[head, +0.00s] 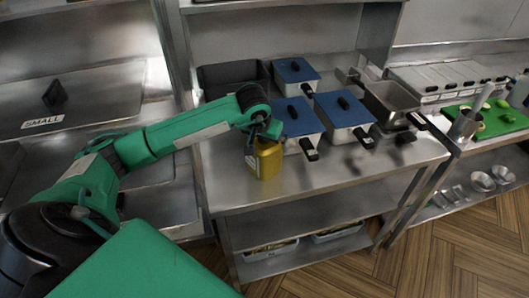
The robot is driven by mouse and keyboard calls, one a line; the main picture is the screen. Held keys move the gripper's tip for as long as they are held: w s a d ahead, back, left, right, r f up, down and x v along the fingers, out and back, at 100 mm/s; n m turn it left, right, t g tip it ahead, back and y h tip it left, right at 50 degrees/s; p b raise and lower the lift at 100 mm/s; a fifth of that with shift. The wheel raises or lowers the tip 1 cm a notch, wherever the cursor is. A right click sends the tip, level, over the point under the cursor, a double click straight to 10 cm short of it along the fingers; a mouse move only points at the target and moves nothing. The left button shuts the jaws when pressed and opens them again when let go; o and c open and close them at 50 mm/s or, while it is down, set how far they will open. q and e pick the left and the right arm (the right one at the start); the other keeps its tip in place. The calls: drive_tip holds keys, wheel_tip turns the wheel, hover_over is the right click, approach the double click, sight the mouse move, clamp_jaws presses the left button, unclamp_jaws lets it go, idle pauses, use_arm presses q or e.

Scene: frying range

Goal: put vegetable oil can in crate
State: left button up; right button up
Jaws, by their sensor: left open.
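The yellow vegetable oil can (269,164) stands upright near the front left of the steel table. My left gripper (262,138) is open at the top of the can, pointing down at it. The fingertips are small and dark, so I cannot tell whether they are around the can's top or just above it. A dark open container (212,77), which looks like the crate, stands at the back left of the table. My left arm hides part of its front. My right gripper is not in view.
Several blue-lidded pans (344,108) with black handles stand right of the can. A steel container (392,101) is further right. The table's front edge (320,196) is clear. A green board (490,121) lies on the right counter.

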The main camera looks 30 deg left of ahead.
use_arm(q)
drive_tip(key=shift+c, duration=0.4)
drive_tip(key=c, duration=1)
drive_tip(key=shift+r, duration=0.15)
